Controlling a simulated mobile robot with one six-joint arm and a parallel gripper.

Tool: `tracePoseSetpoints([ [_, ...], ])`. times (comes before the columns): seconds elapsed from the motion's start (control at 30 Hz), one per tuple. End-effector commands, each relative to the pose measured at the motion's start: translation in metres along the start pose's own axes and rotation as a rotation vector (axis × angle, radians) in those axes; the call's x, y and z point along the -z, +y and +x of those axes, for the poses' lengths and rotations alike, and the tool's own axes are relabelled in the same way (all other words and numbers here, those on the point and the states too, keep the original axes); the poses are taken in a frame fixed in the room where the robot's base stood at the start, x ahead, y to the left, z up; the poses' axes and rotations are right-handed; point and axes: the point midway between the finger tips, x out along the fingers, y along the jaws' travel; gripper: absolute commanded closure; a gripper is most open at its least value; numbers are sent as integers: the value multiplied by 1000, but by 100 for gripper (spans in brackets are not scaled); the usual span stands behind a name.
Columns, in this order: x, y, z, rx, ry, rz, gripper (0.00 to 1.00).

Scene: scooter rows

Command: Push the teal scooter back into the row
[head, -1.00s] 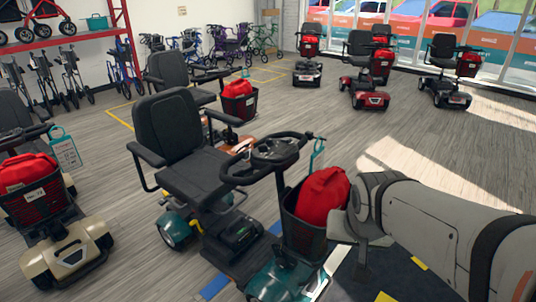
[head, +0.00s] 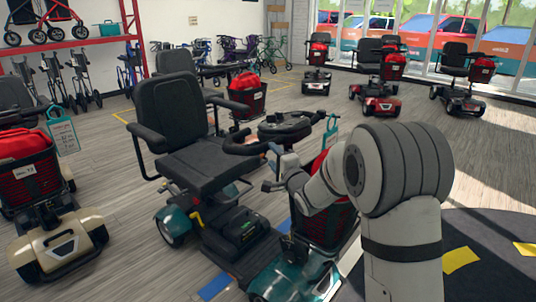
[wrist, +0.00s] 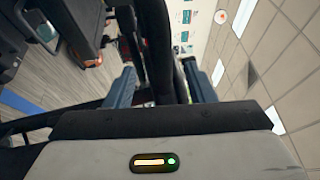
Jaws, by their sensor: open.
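The teal scooter (head: 290,272) stands in the foreground with its black seat (head: 172,120) at left and its handlebar (head: 278,132) toward the middle. Its basket (head: 322,222) is partly hidden behind my arm, and only a sliver of its red bag shows. In the head view my gripper (head: 274,178) is at the steering column, just below the handlebar. In the wrist view its fingers (wrist: 160,84) are apart, with a dark post between them. I cannot tell whether either finger touches the post.
A cream scooter (head: 62,245) with a red bag stands at left, and another black-seated scooter (head: 182,62) stands behind. Blue tape (head: 216,287) marks the floor beside the teal scooter. A dark mat (head: 490,282) lies at right. Open floor extends beyond toward several parked scooters.

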Motion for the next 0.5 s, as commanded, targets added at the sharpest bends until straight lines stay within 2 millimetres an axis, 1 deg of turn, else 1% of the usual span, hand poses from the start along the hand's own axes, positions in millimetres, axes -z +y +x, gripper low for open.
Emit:
tracePoseSetpoints([
  [0.3, 1, 1, 50, -1, 3, -1, 51],
  [0.4, 1, 0, 61, -1, 3, -1, 51],
  [0.5, 1, 0, 67, -1, 4, -1, 51],
])
